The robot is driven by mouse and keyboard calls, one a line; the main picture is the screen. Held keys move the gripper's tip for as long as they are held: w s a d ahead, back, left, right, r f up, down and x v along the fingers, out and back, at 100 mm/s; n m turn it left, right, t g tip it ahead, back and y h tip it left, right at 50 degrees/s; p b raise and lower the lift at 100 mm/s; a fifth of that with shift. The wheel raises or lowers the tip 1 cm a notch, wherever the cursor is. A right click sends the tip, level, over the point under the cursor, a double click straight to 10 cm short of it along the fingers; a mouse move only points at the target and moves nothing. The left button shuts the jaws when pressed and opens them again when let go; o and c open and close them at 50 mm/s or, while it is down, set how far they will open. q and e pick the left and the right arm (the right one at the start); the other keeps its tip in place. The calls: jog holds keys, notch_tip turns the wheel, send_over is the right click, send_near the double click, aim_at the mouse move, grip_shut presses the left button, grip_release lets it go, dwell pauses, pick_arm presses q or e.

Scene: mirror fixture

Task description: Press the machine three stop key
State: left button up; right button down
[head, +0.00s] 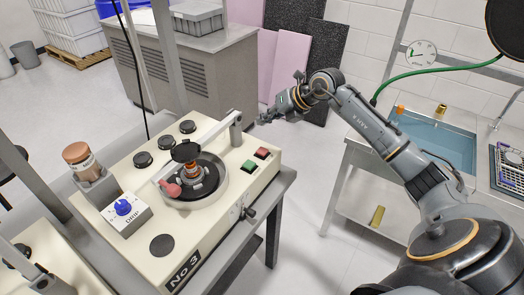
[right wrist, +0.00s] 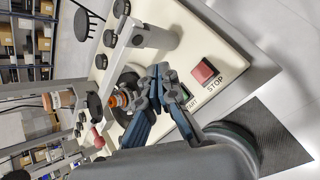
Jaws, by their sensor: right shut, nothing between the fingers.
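The cream machine marked No. 3 (head: 215,232) stands at the middle left of the head view. Its red stop key (head: 262,153) sits at the right corner of the top, beside the green start key (head: 248,167). In the right wrist view the red key (right wrist: 206,71) is labelled STOP, and the green key (right wrist: 185,92) is partly hidden behind my fingers. My right gripper (head: 268,117) is shut and empty. It is in the air beyond the machine's right corner, apart from both keys. My left gripper is not in view.
A sink (head: 440,140) stands at right. Open floor lies between.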

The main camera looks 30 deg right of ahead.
aim_at(265, 151)
jog(key=shift+f+b, duration=2.85)
jog(key=shift+f, duration=1.85)
jog(key=shift+f+b, duration=0.55)
jog(key=shift+b, duration=0.05)
jog(key=shift+r+p, duration=0.65)
jog(key=shift+r, duration=0.3)
jog(key=shift+r+p, duration=1.85)
jog(key=shift+r, duration=0.7)
